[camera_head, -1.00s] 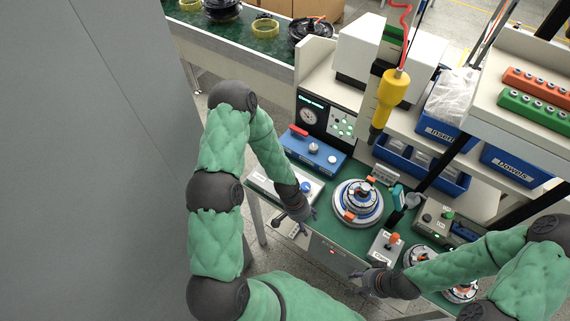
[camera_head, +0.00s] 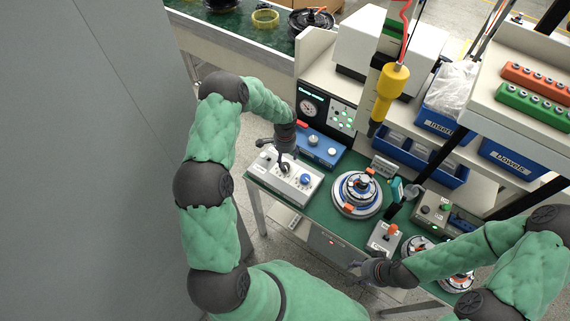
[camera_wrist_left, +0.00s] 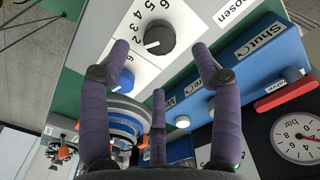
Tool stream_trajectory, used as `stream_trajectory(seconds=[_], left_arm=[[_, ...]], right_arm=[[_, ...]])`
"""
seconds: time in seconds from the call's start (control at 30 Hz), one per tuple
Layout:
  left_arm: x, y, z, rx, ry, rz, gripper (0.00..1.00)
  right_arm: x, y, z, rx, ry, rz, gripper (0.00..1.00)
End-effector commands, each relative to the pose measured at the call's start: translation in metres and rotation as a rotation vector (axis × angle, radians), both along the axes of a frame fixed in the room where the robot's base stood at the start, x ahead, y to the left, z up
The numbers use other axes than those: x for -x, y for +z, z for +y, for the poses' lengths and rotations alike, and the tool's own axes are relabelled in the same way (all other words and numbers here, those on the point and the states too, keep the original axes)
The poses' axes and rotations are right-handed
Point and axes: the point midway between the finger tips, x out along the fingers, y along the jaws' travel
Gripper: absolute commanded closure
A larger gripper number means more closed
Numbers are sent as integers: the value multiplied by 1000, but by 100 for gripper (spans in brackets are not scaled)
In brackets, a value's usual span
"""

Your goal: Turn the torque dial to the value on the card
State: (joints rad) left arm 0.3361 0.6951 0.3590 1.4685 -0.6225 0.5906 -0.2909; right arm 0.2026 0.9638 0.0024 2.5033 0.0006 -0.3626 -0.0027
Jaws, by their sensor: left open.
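The white dial box (camera_head: 309,194) sits at the table's left end. In the left wrist view its black dial (camera_wrist_left: 160,37) has a white pointer mark and printed numbers around it.
A blue box (camera_head: 320,147) with knobs stands behind the white box. A round blue, white and orange fixture (camera_head: 358,195) is to the right. A yellow tool (camera_head: 388,92) hangs above the table. A small box with an orange switch (camera_head: 384,238) is at the front.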

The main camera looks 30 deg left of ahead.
Motion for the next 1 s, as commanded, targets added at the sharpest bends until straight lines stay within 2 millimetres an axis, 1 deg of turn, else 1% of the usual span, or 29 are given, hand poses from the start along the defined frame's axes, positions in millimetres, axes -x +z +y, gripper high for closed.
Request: stream_trajectory(seconds=[0.03,0.1,0.2,0.33,0.53,0.8,0.83,0.87,0.9,0.97,1.0], left_arm=[[1,-10,-1,1,0,4,36],[1,-23,0,2,2,3,36],[1,-38,-1,2,1,3,36],[1,-53,-1,1,1,2,36],[1,-63,0,1,2,0,36],[1,-64,-1,1,2,0,36],[1,-64,-1,1,2,0,42],[1,-64,-1,1,2,0,50],[1,-64,-1,1,2,0,61],[1,-64,-1,1,2,0,78],[1,-64,-1,1,1,0,90]], right_arm=[[0,2,0,0,0,0,60],[0,4,0,0,0,0,60],[0,6,0,0,0,0,60],[0,7,0,0,0,0,60],[0,8,0,0,0,0,60],[0,8,0,0,0,0,60],[0,8,0,0,0,0,60],[0,8,0,0,0,0,60],[0,8,0,0,0,0,60],[0,8,0,0,0,0,60],[0,8,0,0,0,0,60]])
